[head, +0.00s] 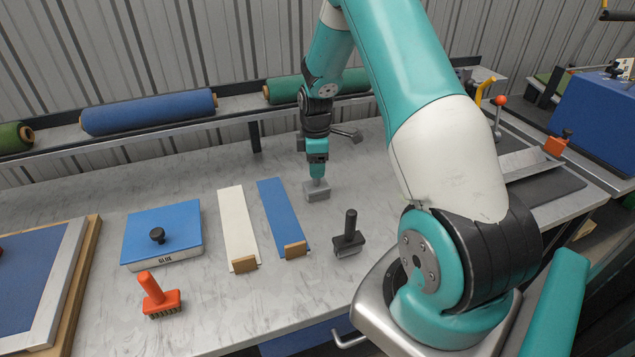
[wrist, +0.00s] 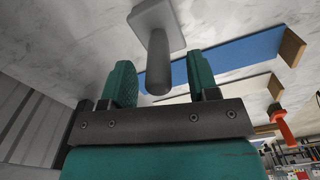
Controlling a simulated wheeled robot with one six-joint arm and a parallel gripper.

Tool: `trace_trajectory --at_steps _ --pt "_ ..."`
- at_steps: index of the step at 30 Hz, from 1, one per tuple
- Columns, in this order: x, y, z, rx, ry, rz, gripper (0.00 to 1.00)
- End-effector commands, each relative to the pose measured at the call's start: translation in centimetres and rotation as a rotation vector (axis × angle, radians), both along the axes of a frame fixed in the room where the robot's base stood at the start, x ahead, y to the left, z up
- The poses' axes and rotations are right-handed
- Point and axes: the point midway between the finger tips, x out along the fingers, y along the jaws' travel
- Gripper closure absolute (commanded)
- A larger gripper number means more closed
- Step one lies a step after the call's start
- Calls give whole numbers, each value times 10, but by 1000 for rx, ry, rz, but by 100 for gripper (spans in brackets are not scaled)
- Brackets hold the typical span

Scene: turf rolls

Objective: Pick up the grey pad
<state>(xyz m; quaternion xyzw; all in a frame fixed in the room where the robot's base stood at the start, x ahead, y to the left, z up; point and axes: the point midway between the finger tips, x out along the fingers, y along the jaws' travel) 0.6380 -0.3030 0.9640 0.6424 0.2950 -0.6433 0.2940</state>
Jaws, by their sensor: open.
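The grey pad (head: 317,192) is a small block that sits flat on the grey workbench, right of the blue strip's far end. In the wrist view, its light grey plate (wrist: 150,14) is at the top, with a round upright handle (wrist: 158,65) pointing toward my gripper. My gripper (head: 317,172) is directly above the pad, pointing down. In the wrist view, its two teal fingers (wrist: 163,78) are apart, and the handle's end shows between them with gaps at both sides. The handle is mostly hidden in the head view.
A blue strip (head: 281,212) and white strip (head: 237,222) lie left of the pad. A black-handled tool (head: 349,236) stands nearer the front. A blue-lidded glue box (head: 164,230) and orange-handled brush (head: 158,298) are farther left. Rolls (head: 148,112) lie on the back rack.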

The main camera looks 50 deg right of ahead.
Motion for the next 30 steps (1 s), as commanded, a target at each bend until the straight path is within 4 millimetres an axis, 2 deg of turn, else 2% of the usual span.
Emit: trace_trajectory --at_steps 4,11,18,30 --pt "0 0 -13 0 0 0 46" --pt "0 -1 -15 -1 -2 0 46" --pt "0 -1 -15 -1 -2 0 99" --pt "0 -1 -9 -1 -3 0 99"
